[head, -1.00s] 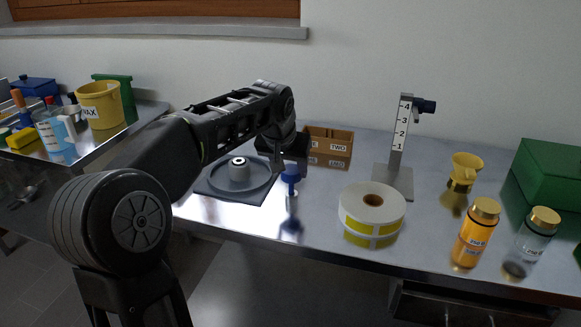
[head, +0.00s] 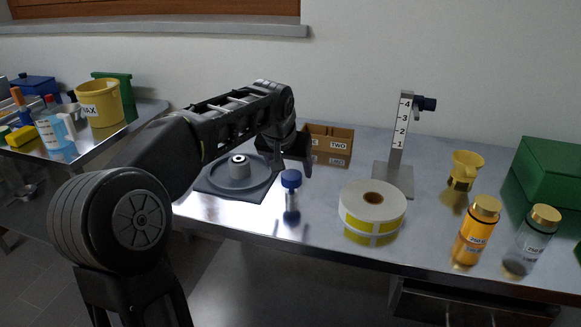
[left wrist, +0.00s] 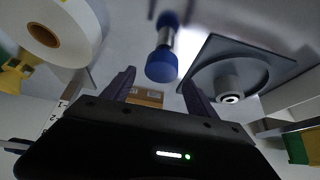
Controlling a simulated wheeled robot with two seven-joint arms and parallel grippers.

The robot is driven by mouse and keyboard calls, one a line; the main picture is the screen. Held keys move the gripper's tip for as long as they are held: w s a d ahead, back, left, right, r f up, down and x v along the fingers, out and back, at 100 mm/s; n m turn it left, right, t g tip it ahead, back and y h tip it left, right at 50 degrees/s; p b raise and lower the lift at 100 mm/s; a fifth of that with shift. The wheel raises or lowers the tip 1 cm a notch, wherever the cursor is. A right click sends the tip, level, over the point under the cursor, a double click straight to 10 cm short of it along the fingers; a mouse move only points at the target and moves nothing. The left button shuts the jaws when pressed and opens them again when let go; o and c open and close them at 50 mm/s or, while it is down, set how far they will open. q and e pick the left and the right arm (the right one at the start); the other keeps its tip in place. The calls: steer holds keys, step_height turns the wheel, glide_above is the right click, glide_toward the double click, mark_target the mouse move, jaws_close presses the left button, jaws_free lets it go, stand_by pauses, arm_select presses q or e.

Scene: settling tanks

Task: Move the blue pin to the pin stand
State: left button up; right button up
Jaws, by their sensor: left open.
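The blue pin (head: 291,180) has a blue cap on a silver shaft and stands upright on the shiny steel table, mirrored below. In the left wrist view, its blue cap (left wrist: 162,65) lies between and beyond the fingertips, apart from both. My left gripper (head: 291,165) is open and empty, just behind and above the pin in the head view; its fingers also show in the left wrist view (left wrist: 157,82). A grey round base with a central hub (head: 238,170), perhaps the pin stand, sits left of the pin on a dark square plate. My right gripper is out of view.
A white tape roll (head: 372,202) stands right of the pin. A numbered metal post (head: 396,150) and a brown box (head: 330,146) are behind. A yellow cup (head: 464,171), two gold-capped bottles and a green box (head: 550,172) are at the right.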

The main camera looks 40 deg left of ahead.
arm_select(q)
steer(key=p+v, duration=0.1)
steer(key=v, duration=1.2)
steer(key=shift+w, duration=0.2)
steer(key=shift+a, duration=0.15)
